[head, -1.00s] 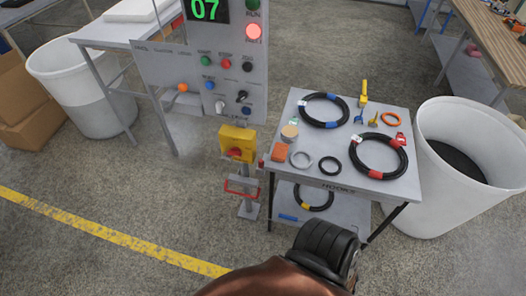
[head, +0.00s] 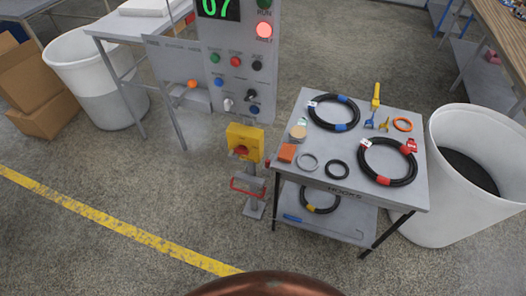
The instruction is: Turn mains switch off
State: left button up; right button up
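A grey control panel (head: 206,100) stands upright at the top centre of the head view. It carries a green button (head: 215,58), a red button (head: 236,61), a black knob (head: 257,65), a blue button (head: 219,82), a black selector (head: 251,95) and a silver switch (head: 228,104). A yellow box (head: 245,137) with a red knob (head: 241,150) stands on a post below the panel. I cannot read which one is labelled mains. A red lamp (head: 264,30) on the panel is lit, and a green display reads 07. Neither gripper is in view.
A grey table (head: 312,181) with hoses, rings and small tools stands right of the yellow box. A white bin (head: 458,213) stands at the right, another (head: 124,101) at the left. A yellow floor line (head: 110,229) crosses the clear floor in front.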

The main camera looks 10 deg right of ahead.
aim_at(242, 150)
jog(key=u, duration=2.4)
jog(key=i, duration=2.1)
jog(key=z, duration=2.8)
